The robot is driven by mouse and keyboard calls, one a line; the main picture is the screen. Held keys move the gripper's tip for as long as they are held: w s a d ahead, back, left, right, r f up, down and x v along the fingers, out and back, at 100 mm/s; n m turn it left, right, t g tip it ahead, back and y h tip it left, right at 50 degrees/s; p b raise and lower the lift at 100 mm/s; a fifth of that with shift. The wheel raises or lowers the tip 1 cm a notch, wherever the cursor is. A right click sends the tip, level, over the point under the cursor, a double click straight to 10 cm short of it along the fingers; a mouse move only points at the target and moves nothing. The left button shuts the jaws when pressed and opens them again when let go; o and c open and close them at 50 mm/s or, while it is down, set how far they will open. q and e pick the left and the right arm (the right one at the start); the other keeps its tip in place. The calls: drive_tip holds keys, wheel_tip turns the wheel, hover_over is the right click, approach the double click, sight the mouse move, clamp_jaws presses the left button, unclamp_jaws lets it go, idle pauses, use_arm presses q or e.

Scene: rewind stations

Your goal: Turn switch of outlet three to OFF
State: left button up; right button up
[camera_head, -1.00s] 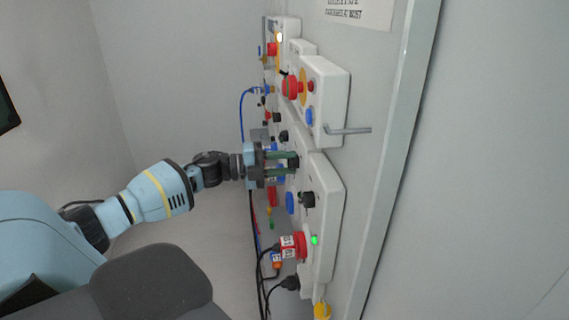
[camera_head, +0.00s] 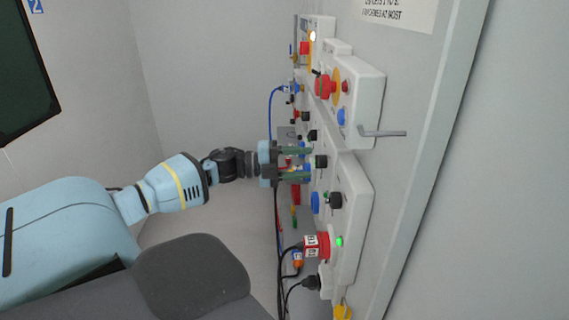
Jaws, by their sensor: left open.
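The wall panel holds a white outlet box (camera_head: 356,205) with a black rotary switch (camera_head: 336,200), a second black switch (camera_head: 320,161), a blue socket (camera_head: 315,202), a red plug (camera_head: 318,245) and a lit green lamp (camera_head: 339,242). My left gripper (camera_head: 307,164) is open, its green fingers pointing right at the panel, close to the upper black switch. Whether the fingers touch it I cannot tell. Outlet numbers are too small to read. My right gripper is not in view.
Above sits another white box (camera_head: 352,92) with a red button (camera_head: 323,87) and a metal lever (camera_head: 382,133) sticking out. Cables (camera_head: 281,230) hang along the panel's left side. A dark screen (camera_head: 24,80) is at the far left.

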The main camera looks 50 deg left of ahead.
use_arm(q)
drive_tip(key=shift+p+v, duration=0.35)
drive_tip(key=shift+v, duration=1.95)
drive_tip(key=s+d+f+n+y, duration=0.25)
drive_tip(key=d+f+n, duration=0.2)
drive_tip(key=f, duration=0.35)
drive_tip(key=s+d+f+n+t+y, duration=0.15)
drive_tip(key=s+d+f+n, duration=0.3)
drive_tip(key=f, duration=0.45)
drive_tip(key=s+d+f+n+y, duration=0.25)
drive_tip(key=f+n, duration=0.25)
drive_tip(key=f, duration=0.3)
drive_tip(key=s+d+f+n+g+y, duration=0.1)
drive_tip(key=s+d+f+n+g, duration=0.2)
drive_tip(key=s+d+f, duration=0.3)
drive_tip(key=s+d+f+n+g+y, duration=0.2)
drive_tip(key=s+d+f+n, duration=0.4)
drive_tip(key=s+d, duration=0.6)
drive_tip(key=shift+s+d+f+n+g, duration=0.25)
drive_tip(key=shift+s+n+g, duration=0.1)
drive_tip(key=shift+g, duration=0.4)
drive_tip(key=shift+a, duration=0.1)
